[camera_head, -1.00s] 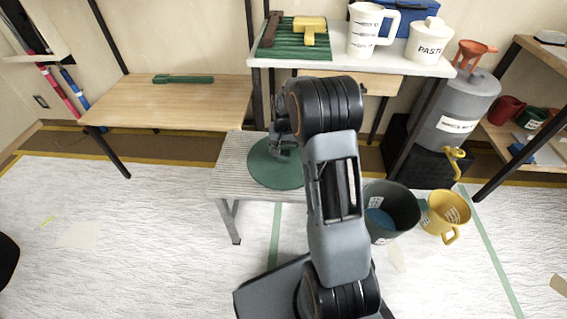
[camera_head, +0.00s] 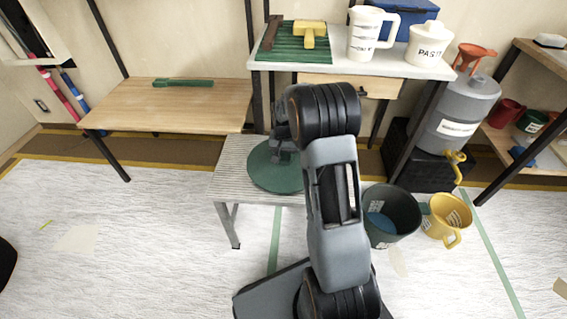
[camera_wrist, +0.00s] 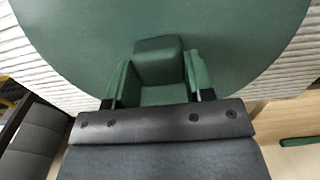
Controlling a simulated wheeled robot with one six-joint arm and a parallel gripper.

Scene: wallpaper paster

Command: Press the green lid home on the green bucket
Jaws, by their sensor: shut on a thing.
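The green lid (camera_head: 270,172) is a flat round disc over the top of the ribbed grey step stool (camera_head: 228,180). It is well left of the green bucket and apart from it. My gripper (camera_head: 285,146) is above the lid, and my arm partly covers it. In the wrist view, the lid (camera_wrist: 230,30) fills the upper part, and my gripper (camera_wrist: 155,85) is shut on its raised block handle (camera_wrist: 158,60). The dark green bucket (camera_head: 405,222) stands upright and open on the floor, with something blue inside. My arm hides a little of its left side.
A yellow pitcher (camera_head: 447,218) stands close to the bucket's right. A grey tank (camera_head: 460,105) with a yellow tap is behind them. The white table (camera_head: 330,62) holds a measuring jug (camera_head: 368,35) and paste pot (camera_head: 428,45). The left floor is mostly clear.

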